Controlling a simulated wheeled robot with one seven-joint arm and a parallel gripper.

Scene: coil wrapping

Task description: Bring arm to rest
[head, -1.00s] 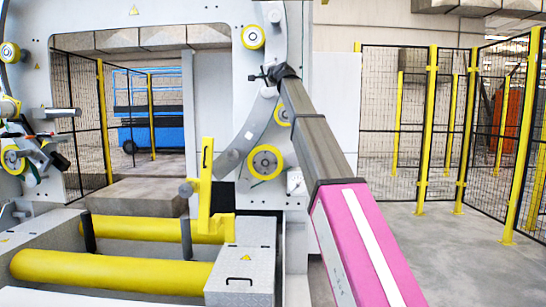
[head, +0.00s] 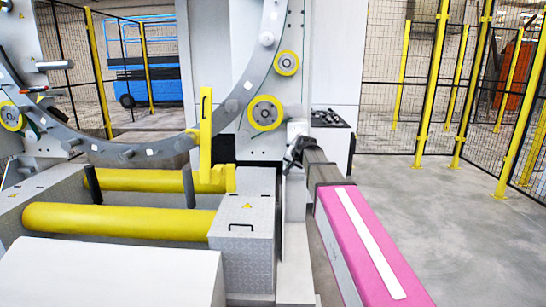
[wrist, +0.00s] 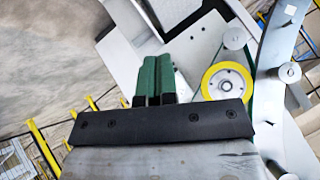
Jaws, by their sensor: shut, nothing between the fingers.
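My gripper (head: 297,150) is at the far end of my outstretched arm, small and dark in the head view, in front of the white machine frame. It is to the lower right of a yellow-rimmed roller (head: 265,112). In the wrist view its two green fingers (wrist: 152,78) stand side by side, closed together with nothing between them. A yellow-rimmed roller also shows to their right in the wrist view (wrist: 227,82). From these views I cannot tell whether the gripper touches the frame.
The wrapping machine's grey ring (head: 150,150) curves across the left. Yellow rollers (head: 120,220) lie below it, with a yellow upright (head: 206,130) and a grey metal box (head: 245,222) beside them. A mesh fence (head: 400,75) stands behind at right; the floor (head: 440,190) before it is clear.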

